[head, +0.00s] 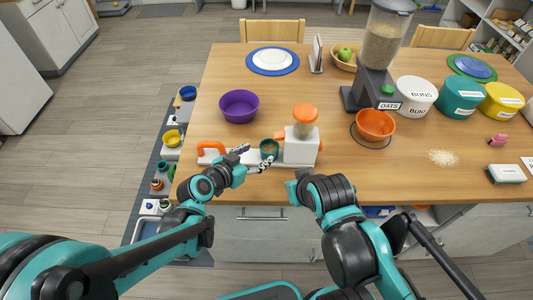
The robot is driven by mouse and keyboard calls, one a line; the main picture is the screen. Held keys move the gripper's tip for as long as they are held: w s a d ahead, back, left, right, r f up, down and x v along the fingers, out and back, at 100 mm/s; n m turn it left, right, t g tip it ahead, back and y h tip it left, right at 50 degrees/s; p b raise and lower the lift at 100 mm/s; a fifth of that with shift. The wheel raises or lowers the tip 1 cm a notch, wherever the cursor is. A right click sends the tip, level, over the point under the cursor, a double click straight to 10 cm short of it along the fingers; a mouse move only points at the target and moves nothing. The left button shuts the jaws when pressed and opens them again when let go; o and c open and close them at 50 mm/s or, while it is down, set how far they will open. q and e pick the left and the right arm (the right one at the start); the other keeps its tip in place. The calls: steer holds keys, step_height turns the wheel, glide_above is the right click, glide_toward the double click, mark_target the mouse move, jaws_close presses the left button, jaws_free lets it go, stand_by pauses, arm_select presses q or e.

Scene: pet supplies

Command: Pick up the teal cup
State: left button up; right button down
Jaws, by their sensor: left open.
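The teal cup (269,148) stands upright near the front edge of the wooden table, with something brownish inside it. It is just left of a white dispenser (300,146) with an orange top, on or beside a light strip with an orange handle. My left gripper (253,158) is open, with its fingertips close to the cup's left and front side. I cannot tell whether they touch it. My right arm reaches in at the table's front edge, and its fingers do not show.
A purple bowl (239,106) stands behind and left. An orange bowl (375,124), a tall oats dispenser (382,50) and labelled tubs (416,97) stand to the right. A blue plate (272,61) is at the back.

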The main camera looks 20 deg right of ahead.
mark_target(274, 144)
arm_select(q)
steer(key=b+x, duration=0.2)
steer(key=x, duration=0.3)
steer(key=shift+w+d, duration=0.1)
steer(key=shift+d, duration=0.25)
steer(key=shift+r, duration=0.1)
steer(key=shift+c, duration=0.9)
steer(key=c, duration=0.9)
steer(key=shift+r, duration=0.1)
